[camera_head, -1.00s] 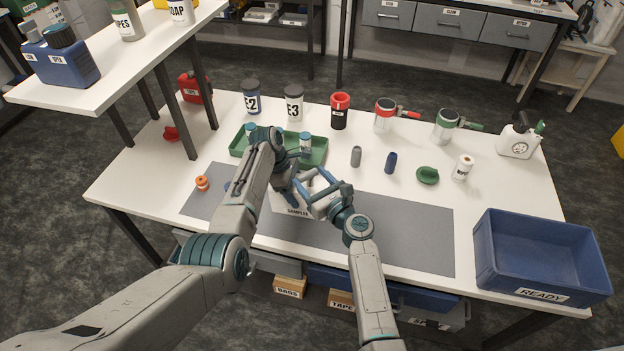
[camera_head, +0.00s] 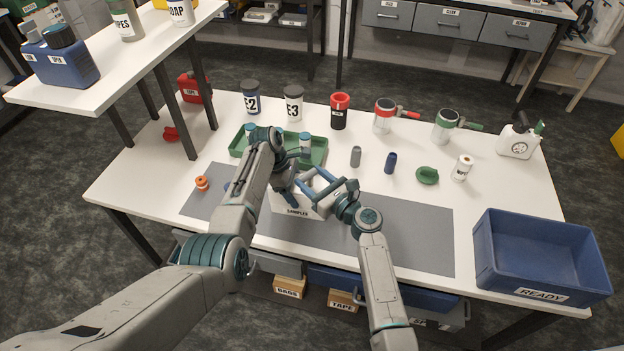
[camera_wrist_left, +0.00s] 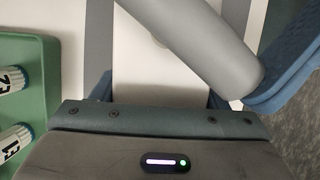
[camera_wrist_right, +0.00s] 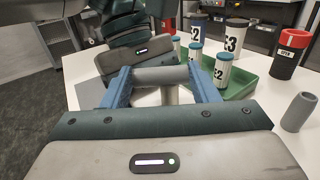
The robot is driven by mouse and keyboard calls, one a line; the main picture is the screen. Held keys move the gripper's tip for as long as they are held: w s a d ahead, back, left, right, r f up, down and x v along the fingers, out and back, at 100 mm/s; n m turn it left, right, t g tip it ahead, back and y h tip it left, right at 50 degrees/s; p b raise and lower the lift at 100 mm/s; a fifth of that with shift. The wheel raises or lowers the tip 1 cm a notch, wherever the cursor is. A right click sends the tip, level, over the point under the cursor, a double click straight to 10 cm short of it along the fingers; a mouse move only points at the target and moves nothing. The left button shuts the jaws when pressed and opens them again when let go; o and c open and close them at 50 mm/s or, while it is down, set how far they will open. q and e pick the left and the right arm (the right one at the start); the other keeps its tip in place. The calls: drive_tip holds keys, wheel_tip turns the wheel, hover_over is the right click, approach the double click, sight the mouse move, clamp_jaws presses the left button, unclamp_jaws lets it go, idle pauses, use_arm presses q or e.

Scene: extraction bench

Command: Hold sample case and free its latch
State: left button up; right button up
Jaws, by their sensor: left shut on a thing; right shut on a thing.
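The white sample case (camera_head: 296,209), labelled SAMPLES, stands on the grey mat, partly hidden by my arms. My left gripper (camera_head: 285,188) is down at the case's left part and shut on it; its fingertips are mostly hidden. The case's pale top (camera_wrist_left: 150,75) shows between its fingers in the left wrist view. My right gripper (camera_head: 315,186) is above the case, shut on a grey bar. In the right wrist view this bar (camera_wrist_right: 160,75) lies between the two blue fingers, with a short post below it. The left wrist view shows the bar (camera_wrist_left: 195,45) slanting across the case top.
A green tray (camera_head: 236,146) with small labelled vials is close behind my left gripper. A grey cylinder (camera_head: 356,156), a blue cylinder (camera_head: 390,162) and a green lid (camera_head: 427,175) stand to the right. The mat's right part (camera_head: 420,235) is clear, before the READY bin (camera_head: 497,278).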

use_arm(q)
drive_tip(key=shift+d, duration=0.1)
use_arm(e)
drive_tip(key=n+g+y, duration=0.2)
drive_tip(key=g, duration=0.1)
drive_tip(key=d+n+g+y, duration=0.1)
drive_tip(key=n+y, duration=0.1)
drive_tip(key=shift+w+g, duration=0.3)
drive_tip(key=shift+g, duration=0.1)
drive_tip(key=shift+w+d+f+n+g+y, duration=0.1)
drive_tip(key=shift+n+g+y, duration=0.4)
drive_tip(key=shift+n+g, duration=0.4)
drive_tip(key=shift+w+n+g+y, duration=0.1)
drive_tip(key=shift+n+g+y, duration=0.45)
drive_tip(key=shift+g, duration=0.65)
use_arm(q)
drive_tip(key=shift+s, duration=0.1)
use_arm(e)
drive_tip(key=shift+n+g, duration=0.25)
drive_tip(key=shift+g, duration=0.05)
drive_tip(key=o, duration=0.7)
drive_tip(key=shift+d, duration=0.15)
drive_tip(key=v, duration=1.2)
